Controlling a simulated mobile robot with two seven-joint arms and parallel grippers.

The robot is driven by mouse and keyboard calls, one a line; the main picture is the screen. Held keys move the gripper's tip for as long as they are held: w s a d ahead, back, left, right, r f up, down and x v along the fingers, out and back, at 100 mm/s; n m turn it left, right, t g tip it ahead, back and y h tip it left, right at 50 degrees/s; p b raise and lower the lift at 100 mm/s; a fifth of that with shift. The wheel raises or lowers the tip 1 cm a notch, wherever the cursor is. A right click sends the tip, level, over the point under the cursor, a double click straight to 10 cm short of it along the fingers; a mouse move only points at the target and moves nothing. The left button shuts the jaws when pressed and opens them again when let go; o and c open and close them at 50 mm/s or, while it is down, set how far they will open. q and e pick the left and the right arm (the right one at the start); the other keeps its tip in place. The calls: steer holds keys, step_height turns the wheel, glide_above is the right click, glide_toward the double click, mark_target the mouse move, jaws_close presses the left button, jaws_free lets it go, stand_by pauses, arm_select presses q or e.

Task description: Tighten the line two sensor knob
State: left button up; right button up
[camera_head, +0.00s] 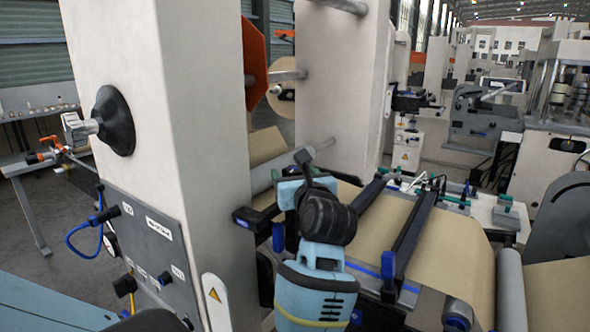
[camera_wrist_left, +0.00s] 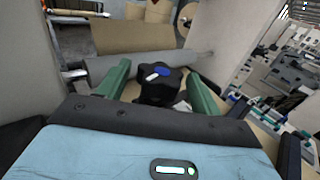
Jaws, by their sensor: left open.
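In the left wrist view, a black knob (camera_wrist_left: 160,88) with a blue top and a white mark sits between the two green fingers of my left gripper (camera_wrist_left: 158,72). The fingers are open, one on each side of the knob. I cannot tell whether either finger touches it. In the head view, my blue left arm reaches up from the bottom centre, and its light-blue gripper body (camera_head: 290,192) is over the machine between the pillars. The fingertips and the knob between them are hidden there by my arm. My right gripper is not in view.
A large pale pillar (camera_head: 170,150) with a control panel (camera_head: 150,245) stands close on the left, and a second pillar (camera_head: 342,90) stands behind. Brown paper (camera_head: 440,255) runs over rollers (camera_head: 510,290) on the right. Dark crossbars (camera_head: 410,240) stand beside my arm.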

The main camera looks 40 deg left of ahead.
arm_select(q)
steer(key=shift+w+a, duration=0.2)
steer(key=shift+a, duration=0.2)
steer(key=shift+s, duration=0.1)
steer(key=shift+d, duration=0.1)
steer(key=shift+c, duration=0.9)
steer(key=c, duration=0.8)
steer(key=shift+t, duration=0.3)
steer(key=shift+r+m+t+h, duration=0.1)
steer(key=shift+m+t+h, duration=1.4)
steer(key=shift+h, duration=0.1)
